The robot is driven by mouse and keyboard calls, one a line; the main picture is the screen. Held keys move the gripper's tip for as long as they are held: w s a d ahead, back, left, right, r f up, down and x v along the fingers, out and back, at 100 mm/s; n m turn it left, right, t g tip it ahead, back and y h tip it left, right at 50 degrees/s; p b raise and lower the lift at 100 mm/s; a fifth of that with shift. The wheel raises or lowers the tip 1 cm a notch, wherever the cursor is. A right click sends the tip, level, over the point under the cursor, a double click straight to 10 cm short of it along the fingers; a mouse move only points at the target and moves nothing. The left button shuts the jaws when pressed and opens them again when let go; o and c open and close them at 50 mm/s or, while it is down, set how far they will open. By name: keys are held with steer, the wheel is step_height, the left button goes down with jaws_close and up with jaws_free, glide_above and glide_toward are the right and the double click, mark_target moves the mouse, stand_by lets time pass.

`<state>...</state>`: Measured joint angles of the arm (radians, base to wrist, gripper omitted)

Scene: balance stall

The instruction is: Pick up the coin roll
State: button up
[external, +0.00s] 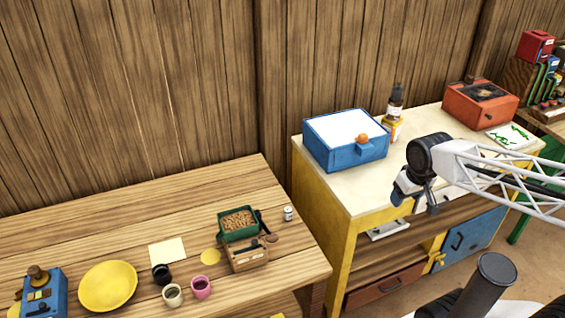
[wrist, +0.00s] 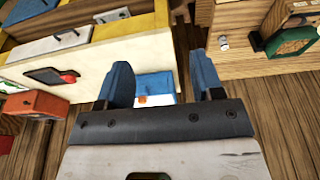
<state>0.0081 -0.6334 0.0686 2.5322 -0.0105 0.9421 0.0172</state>
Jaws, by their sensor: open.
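A small pale cylinder (external: 288,213), which looks like the coin roll, stands near the right end of the wooden table, beside the green tray. A small pale cylinder also shows in the wrist view (wrist: 224,42) near the table edge, beyond my fingers. It is too small to read any marking. My gripper (external: 415,203) is in the air in front of the yellow cabinet, well to the right of the cylinder. In the wrist view my gripper (wrist: 165,78) has its two blue fingers wide apart, with nothing held between them.
The wooden table (external: 90,230) also holds a green tray (external: 238,222) of brown bits, a wooden box (external: 247,258), small cups and a yellow plate (external: 107,286). The cabinet (external: 335,190) carries a blue box (external: 346,140), a bottle (external: 395,100) and a red box (external: 480,103). A floor gap separates them.

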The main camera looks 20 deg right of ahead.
steer(key=m+t+y, duration=0.3)
steer(key=m+y, duration=0.8)
steer(key=m, duration=0.7)
glide_above(291, 210)
steer(key=s+d, duration=0.2)
steer(key=s, duration=0.7)
step_height(291, 210, down, 17)
steer(key=w+f+m+t, duration=0.1)
steer(key=w+f+m, duration=0.1)
steer(key=f, duration=0.1)
steer(key=w+f+m+t, duration=0.1)
steer(key=w+f+m, duration=0.1)
steer(key=f+m, duration=0.1)
steer(key=w+d+f+m+t, duration=0.1)
steer(key=w+f+m, duration=0.1)
steer(key=f+m, duration=0.1)
steer(key=shift+w+d+f+t+h, duration=0.1)
steer(key=shift+f+t+h, duration=0.2)
steer(key=shift+h, duration=0.1)
steer(key=shift+x, duration=1.3)
steer(key=shift+w, duration=0.1)
